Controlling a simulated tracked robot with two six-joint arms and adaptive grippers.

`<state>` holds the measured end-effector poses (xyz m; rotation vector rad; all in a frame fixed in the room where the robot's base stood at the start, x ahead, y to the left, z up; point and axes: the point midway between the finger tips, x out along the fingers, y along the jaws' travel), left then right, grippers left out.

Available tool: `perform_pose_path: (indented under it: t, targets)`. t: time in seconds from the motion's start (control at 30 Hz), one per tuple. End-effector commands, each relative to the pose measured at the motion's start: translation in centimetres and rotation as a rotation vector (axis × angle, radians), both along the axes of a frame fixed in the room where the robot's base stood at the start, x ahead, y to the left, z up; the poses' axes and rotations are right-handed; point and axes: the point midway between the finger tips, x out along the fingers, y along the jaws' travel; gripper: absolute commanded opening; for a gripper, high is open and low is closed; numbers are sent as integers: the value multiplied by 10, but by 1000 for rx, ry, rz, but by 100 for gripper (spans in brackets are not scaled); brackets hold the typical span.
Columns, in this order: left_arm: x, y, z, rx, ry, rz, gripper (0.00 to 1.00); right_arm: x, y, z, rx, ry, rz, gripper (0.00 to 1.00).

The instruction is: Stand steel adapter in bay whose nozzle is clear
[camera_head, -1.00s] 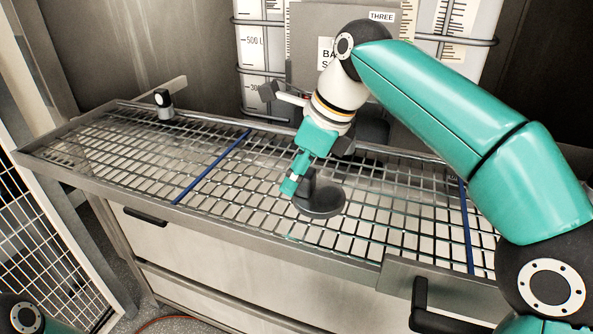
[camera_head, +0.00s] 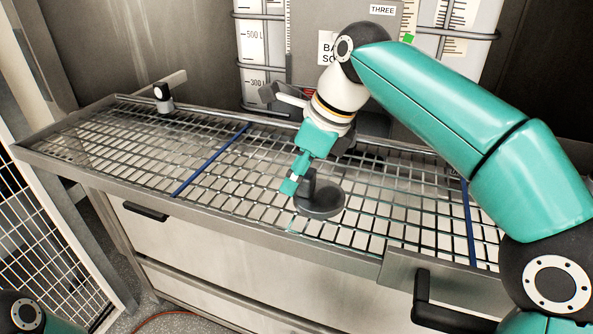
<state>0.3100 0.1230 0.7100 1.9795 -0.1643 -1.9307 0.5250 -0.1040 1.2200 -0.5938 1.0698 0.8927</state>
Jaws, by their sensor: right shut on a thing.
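The adapter (camera_head: 321,203) is a dark grey round disc with a short stem rising from it. It is roughly upright, disc down, in the middle bay of the wire rack (camera_head: 215,200), between two blue divider bars. I cannot tell whether the disc touches the mesh. My right gripper (camera_head: 296,184), teal, reaches down from the upper right and is shut on the adapter's stem, partly hiding it. A small dark and silver fitting (camera_head: 163,100), possibly a nozzle, is at the back of the left bay. My left gripper is out of view.
One blue divider bar (camera_head: 210,160) is left of the adapter, another (camera_head: 469,223) to its right. A marked white tank (camera_head: 265,60) stands behind the rack. The left bay's mesh is mostly bare. My right arm covers part of the right side.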

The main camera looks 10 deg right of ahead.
Motion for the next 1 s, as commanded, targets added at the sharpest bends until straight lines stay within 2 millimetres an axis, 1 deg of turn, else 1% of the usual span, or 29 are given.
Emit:
perform_pose_path:
  t: [0.73, 0.77, 0.9, 0.93, 1.0]
  targets:
    - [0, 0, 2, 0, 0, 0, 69, 0, -1, -2, 1, -2, 0, 0]
    - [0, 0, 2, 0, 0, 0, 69, 0, -1, -2, 1, -2, 0, 43]
    - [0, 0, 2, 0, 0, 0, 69, 0, 0, -2, 1, -2, 0, 66]
    - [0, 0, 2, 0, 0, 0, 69, 0, 0, -2, 0, -1, 0, 69]
    - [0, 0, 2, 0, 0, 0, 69, 0, 0, -3, 0, -1, 0, 69]
